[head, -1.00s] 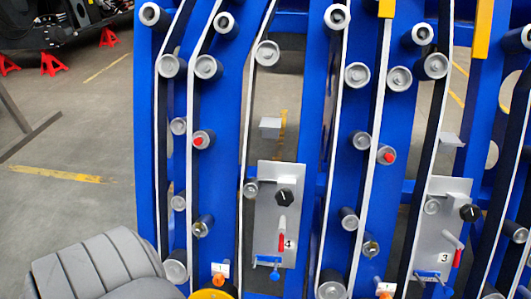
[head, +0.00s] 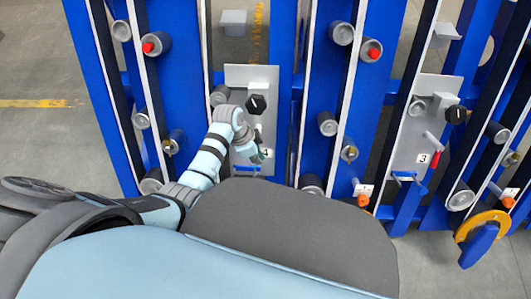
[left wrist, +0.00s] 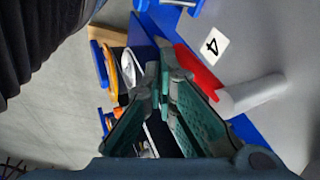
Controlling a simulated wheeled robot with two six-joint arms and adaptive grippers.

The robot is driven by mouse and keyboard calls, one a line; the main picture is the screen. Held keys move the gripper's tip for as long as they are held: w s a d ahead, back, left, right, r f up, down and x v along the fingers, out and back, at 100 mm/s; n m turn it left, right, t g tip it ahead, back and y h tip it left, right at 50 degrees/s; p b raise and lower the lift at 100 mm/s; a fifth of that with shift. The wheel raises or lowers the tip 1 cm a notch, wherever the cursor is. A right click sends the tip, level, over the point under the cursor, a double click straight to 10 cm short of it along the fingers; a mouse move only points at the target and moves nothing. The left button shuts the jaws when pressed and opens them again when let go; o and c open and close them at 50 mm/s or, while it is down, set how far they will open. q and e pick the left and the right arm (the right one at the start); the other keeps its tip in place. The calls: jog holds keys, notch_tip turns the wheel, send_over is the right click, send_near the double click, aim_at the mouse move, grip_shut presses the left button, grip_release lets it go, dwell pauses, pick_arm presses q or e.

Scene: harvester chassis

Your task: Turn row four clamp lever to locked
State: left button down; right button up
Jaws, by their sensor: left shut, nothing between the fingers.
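The row four panel is a grey plate (head: 236,78) with a black knob (head: 257,104) and a "4" label (head: 265,153). Its clamp lever is mostly hidden behind my left gripper in the head view. In the left wrist view its red handle (left wrist: 197,68) runs from a grey pivot (left wrist: 252,93) towards the upper left, beside the "4" label (left wrist: 212,43). My left gripper (head: 257,157) is at the panel's lower part. In the left wrist view its teal fingers (left wrist: 164,72) are shut and empty, right beside the red handle; I cannot tell whether they touch. My right gripper is out of view.
The row three panel (head: 425,105) with its own red lever (head: 435,153) stands to the right. Blue uprights (head: 376,85) and grey rollers flank row four. A yellow ring part (head: 483,226) is at lower right. Open floor (head: 45,140) lies at left.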

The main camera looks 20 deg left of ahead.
pick_arm(q)
jog(key=w+d+r+m+h, duration=0.1)
jog(key=w+d+r+m, duration=0.2)
jog(key=r, duration=0.6)
jog(key=d+f+m+b, duration=0.25)
jog(key=f+b, duration=0.35)
jog(key=f, duration=0.3)
jog(key=a+n, duration=0.1)
jog(key=a, duration=0.2)
jog(key=shift+s+a, duration=0.1)
jog(key=shift+a, duration=0.2)
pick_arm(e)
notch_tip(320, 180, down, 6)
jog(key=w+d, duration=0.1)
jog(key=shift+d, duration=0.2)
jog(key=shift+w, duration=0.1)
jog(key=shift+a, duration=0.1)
